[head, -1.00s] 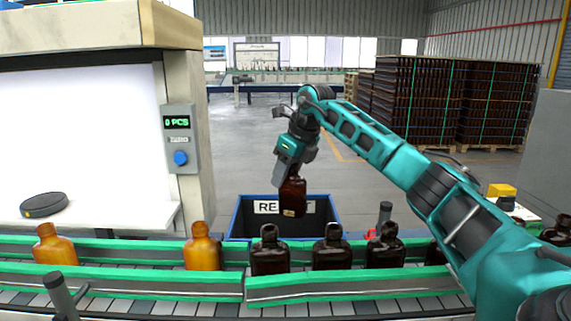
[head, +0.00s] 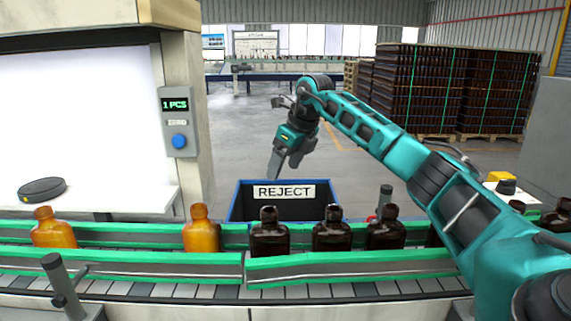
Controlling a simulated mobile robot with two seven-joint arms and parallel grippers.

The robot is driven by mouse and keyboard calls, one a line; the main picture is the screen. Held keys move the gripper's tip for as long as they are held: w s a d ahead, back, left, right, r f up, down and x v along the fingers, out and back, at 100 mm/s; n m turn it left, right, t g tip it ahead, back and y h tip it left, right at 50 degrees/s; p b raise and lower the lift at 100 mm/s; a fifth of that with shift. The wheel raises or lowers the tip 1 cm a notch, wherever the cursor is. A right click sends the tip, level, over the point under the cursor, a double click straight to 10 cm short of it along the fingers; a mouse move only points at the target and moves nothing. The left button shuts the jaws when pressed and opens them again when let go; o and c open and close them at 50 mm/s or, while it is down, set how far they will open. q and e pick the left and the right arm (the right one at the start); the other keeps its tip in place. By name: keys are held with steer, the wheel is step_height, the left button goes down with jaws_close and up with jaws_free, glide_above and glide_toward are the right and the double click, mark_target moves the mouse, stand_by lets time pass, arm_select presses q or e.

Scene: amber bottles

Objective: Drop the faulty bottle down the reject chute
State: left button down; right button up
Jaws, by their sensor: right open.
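The reject chute is a blue open-topped bin (head: 285,190) with a white REJECT label, behind the conveyor. My right gripper (head: 276,172) is above the bin, open and empty, fingers pointing down. The bottle it held is out of sight; the bin's inside is dark and no bottle can be made out there. Two amber bottles (head: 201,231) stand on the conveyor to the left. Several dark brown bottles (head: 269,233) stand on it to the right. My left gripper is not in view.
The conveyor (head: 120,270) with green rails runs across the front. A counter box (head: 178,122) on the inspection booth's post reads 1 PCS. A black disc (head: 42,189) lies on the booth's white ledge. Stacked bottle pallets (head: 440,90) stand at the back right.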

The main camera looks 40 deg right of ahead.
steer(key=v, duration=1.3)
steer(key=shift+p, duration=0.45)
steer(key=shift+a, duration=0.1)
stand_by(0.5)
